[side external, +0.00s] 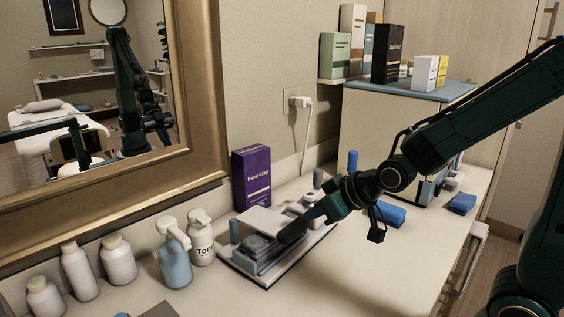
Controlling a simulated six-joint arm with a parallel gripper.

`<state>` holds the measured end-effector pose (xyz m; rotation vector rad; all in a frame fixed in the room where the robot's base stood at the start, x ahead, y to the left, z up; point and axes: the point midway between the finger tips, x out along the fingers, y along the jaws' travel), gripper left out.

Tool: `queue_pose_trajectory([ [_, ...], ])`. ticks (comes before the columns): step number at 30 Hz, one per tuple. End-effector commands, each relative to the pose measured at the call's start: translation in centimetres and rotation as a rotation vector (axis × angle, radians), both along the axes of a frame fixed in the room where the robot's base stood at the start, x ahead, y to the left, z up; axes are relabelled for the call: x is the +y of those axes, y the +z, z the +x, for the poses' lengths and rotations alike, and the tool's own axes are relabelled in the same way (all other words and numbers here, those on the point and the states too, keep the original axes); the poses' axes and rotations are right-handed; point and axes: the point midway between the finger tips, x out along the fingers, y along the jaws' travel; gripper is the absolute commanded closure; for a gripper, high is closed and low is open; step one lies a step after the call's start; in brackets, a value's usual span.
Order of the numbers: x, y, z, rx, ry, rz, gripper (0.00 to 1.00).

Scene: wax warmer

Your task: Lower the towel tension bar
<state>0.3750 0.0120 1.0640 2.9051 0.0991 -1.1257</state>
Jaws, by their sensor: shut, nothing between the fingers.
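A low white tray unit (240,270) stands on the counter in the middle of the view. It holds a stack of grey towels (258,248). A flat white plate (268,222) sits above the towels, with a blue-grey post (235,232) at its left. I cannot tell for sure which part is the tension bar. My gripper (288,236) is shut and empty. It reaches in from the right, its dark fingertips at the right end of the towel stack. I cannot tell whether they touch it. The gripper and wrist hide part of the unit's right side.
A purple box (251,178) stands behind the unit. Toner (201,240), a blue pump bottle (174,256) and several white bottles (117,260) stand at left. Blue blocks (390,213) lie behind my wrist, near a cabinet (370,125). The counter's front right (375,270) is clear.

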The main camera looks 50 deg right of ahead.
Motion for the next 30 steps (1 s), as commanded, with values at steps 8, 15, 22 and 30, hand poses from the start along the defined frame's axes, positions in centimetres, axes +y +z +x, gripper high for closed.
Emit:
queue_pose_trajectory([
  [8, -0.1, 1.8, -1.9, -0.004, 0.0, 0.0, 1.0],
  [15, -0.3, 3.2, -3.5, -0.002, -0.001, -0.001, 1.0],
  [22, -0.4, 4.6, -5.0, -0.004, -0.002, 0.0, 1.0],
  [30, -0.5, 6.2, -6.7, -0.004, 0.0, 0.0, 1.0],
])
